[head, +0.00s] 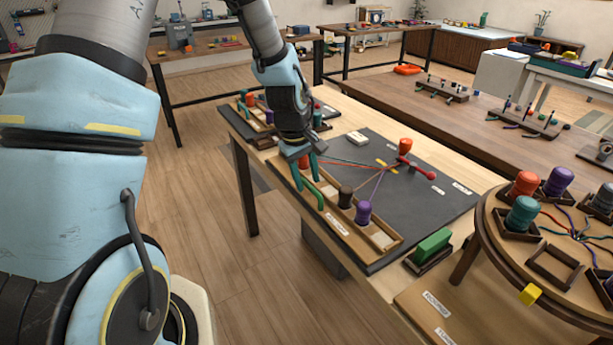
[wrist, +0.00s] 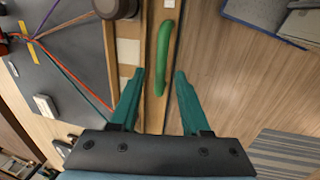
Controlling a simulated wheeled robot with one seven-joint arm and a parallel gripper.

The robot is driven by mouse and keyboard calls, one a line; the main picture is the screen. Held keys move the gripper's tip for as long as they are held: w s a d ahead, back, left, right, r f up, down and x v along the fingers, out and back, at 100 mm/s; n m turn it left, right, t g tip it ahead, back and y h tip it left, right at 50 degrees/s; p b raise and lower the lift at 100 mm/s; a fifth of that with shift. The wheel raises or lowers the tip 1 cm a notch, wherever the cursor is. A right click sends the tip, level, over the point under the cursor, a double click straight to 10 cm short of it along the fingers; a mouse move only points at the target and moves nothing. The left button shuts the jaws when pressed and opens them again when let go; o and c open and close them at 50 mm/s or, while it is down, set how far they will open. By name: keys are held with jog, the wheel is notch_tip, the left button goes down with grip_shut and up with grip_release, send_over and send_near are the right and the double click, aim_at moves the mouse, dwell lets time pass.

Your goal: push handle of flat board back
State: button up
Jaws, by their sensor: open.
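The flat board (head: 420,205) is dark grey and lies on a wooden table, with a wooden bobbin rail along its near edge. A green bar handle (head: 313,193) runs along that rail and also shows in the wrist view (wrist: 163,58). My gripper (head: 307,184) is open, with teal fingers pointing down at the handle's far end. In the wrist view my gripper (wrist: 160,74) has one finger on each side of the handle's near end, with visible gaps. I cannot tell whether the fingertips reach down to its height.
A brown bobbin (head: 345,197) and a purple bobbin (head: 363,212) stand on the rail beside the handle. A green block (head: 433,246) sits near the right corner. Open floor (head: 225,285) lies in front of the table.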

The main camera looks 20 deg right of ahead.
jog(key=shift+f, duration=0.1)
grip_shut()
dwell(0.3)
dwell(1.1)
